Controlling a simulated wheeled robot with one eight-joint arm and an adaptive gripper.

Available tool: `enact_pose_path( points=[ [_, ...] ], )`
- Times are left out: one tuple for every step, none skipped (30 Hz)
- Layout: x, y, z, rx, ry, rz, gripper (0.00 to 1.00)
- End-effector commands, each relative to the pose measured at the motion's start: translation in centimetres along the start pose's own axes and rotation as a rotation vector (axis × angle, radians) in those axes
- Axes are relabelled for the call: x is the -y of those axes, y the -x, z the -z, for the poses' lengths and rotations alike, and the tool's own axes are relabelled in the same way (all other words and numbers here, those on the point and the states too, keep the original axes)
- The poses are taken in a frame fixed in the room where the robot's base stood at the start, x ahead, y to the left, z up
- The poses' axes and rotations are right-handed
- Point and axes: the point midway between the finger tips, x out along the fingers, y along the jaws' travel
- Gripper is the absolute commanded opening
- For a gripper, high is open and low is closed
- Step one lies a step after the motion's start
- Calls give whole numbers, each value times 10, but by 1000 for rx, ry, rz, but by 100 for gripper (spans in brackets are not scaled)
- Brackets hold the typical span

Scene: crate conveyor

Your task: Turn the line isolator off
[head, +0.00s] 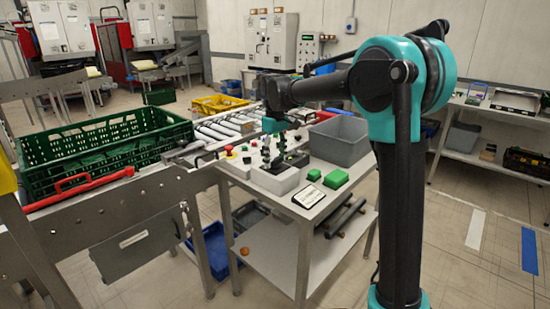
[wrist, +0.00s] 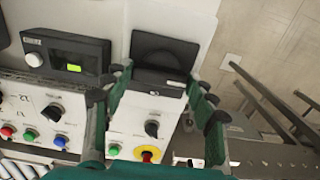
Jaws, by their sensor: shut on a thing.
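The line isolator (wrist: 161,50) is a black block with a dark rotary handle on a pale control panel, in the upper middle of the wrist view. My gripper (wrist: 158,80) has its green fingers on the left and right sides of the isolator, shut on its black handle. The exact contact and the handle's angle are hard to make out. In the head view my gripper (head: 274,150) points down over the control boxes on the table, and it hides the isolator there.
Near the isolator are a black selector (wrist: 152,129), a green button (wrist: 114,150) and a red-and-yellow stop button (wrist: 148,154). A display unit (wrist: 65,53) is to the left. A grey bin (head: 340,143), green blocks (head: 336,178) and a green crate (head: 110,150) stand around.

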Motion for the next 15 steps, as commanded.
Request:
enact_pose_path(
  points=[
    [0, 0, 0, -1, 0, -1, 28],
    [0, 0, 0, -1, 0, -1, 28],
    [0, 0, 0, -1, 0, -1, 28],
    [0, 0, 0, -1, -1, -1, 59],
    [0, 0, 0, -1, -1, -1, 63],
    [0, 0, 0, -1, -1, -1, 68],
    [0, 0, 0, -1, -1, -1, 71],
    [0, 0, 0, -1, -1, -1, 75],
    [0, 0, 0, -1, -1, -1, 78],
    [0, 0, 0, -1, -1, 0, 78],
    [0, 0, 0, -1, -1, 0, 78],
    [0, 0, 0, -1, -1, 0, 78],
    [0, 0, 0, 0, -1, 0, 78],
    [0, 0, 0, 0, -1, 0, 78],
    [0, 0, 0, 0, -1, 0, 78]
  ],
)
